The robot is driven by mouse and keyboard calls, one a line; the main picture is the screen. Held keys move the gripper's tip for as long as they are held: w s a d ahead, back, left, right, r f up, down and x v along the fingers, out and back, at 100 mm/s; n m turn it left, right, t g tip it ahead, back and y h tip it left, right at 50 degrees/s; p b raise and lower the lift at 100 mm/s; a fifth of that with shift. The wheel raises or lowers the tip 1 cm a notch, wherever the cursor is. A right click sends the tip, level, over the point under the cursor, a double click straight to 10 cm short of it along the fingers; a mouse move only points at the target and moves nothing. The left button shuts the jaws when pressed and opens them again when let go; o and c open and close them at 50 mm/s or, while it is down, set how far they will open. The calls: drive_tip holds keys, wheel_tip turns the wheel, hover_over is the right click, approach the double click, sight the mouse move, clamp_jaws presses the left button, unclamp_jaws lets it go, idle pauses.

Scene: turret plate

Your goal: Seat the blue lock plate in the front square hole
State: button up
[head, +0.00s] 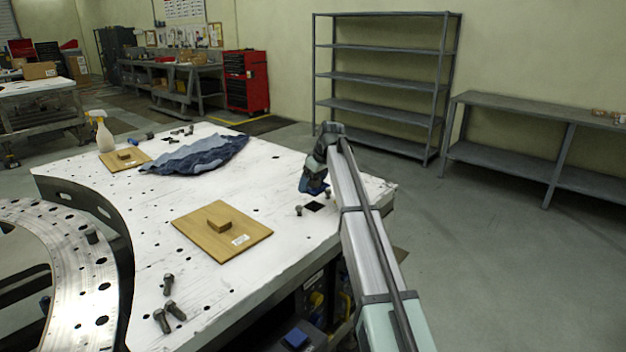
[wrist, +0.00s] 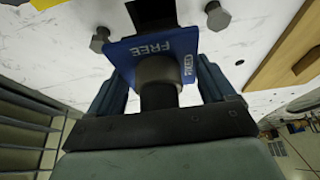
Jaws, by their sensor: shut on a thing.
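The blue lock plate (wrist: 150,46) fills the upper middle of the wrist view, its white FREE lettering upside down. My gripper (wrist: 160,84) is shut on the dark round knob of the plate, one finger on each side. A dark square hole (wrist: 152,12) shows just beyond the plate's edge, partly covered by it. In the head view my gripper (head: 313,184) is over the table's right part, with the hole (head: 314,206) just in front of it. The plate is mostly hidden there, and its exact height above the table is unclear.
Two bolts (wrist: 100,38) and (wrist: 217,15) stand beside the hole. A wooden board with a block (head: 222,231) lies to the left on the white table (head: 130,235). Blue cloth (head: 200,155) lies farther back. Several loose bolts (head: 168,310) are near the front edge.

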drive_tip(key=shift+f, duration=2.3)
drive_tip(key=shift+f, duration=0.85)
idle(1.4)
drive_tip(key=o, duration=1.1)
drive_tip(key=shift+s, duration=0.1)
drive_tip(key=shift+s+f, duration=0.1)
drive_tip(key=shift+c, duration=0.2)
